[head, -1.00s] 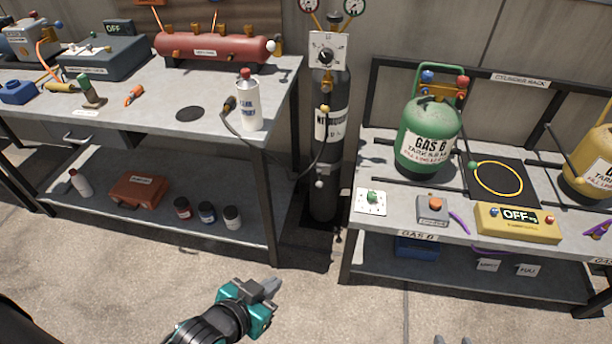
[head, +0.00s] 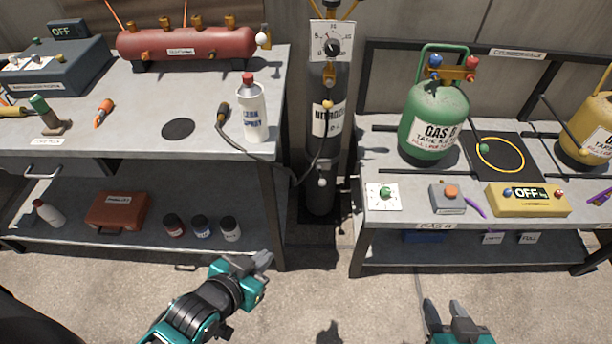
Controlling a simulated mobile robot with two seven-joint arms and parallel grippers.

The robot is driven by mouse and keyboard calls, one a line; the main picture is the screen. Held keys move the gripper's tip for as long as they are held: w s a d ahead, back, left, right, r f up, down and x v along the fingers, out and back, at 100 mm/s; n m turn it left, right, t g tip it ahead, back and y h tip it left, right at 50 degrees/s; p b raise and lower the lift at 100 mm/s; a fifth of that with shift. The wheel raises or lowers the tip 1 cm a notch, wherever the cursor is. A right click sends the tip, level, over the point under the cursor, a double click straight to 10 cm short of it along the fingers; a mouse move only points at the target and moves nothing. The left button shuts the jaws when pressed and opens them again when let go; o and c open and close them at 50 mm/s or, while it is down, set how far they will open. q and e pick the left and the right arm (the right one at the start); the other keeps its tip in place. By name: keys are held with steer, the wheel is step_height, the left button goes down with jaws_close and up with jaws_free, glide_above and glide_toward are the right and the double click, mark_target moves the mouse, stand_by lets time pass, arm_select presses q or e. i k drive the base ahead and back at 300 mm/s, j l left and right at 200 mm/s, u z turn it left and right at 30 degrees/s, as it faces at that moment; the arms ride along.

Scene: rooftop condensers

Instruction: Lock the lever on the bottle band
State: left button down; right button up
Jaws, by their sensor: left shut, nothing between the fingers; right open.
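The dark nitrogen bottle (head: 320,150) stands upright between the two benches, with a white gauge plate (head: 332,42) at its top. A small yellow knob (head: 327,104) and a pale knob (head: 322,182) show on its front. I cannot clearly make out a band or whether a lever is open or locked. My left gripper (head: 263,263) is shut and empty, low in front of the left bench and apart from the bottle. My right gripper (head: 445,307) is open and empty at the bottom, below the right bench's front edge.
The right rack (head: 385,150) holds a green gas tank (head: 434,120) and a yellow scale display (head: 527,200). Floor before the bottle is clear.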

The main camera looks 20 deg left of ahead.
mark_target(323, 182)
steer(key=i+j+z, duration=0.2)
steer(key=j, duration=0.6)
steer(key=j+z, duration=0.15)
steer(key=j, duration=0.65)
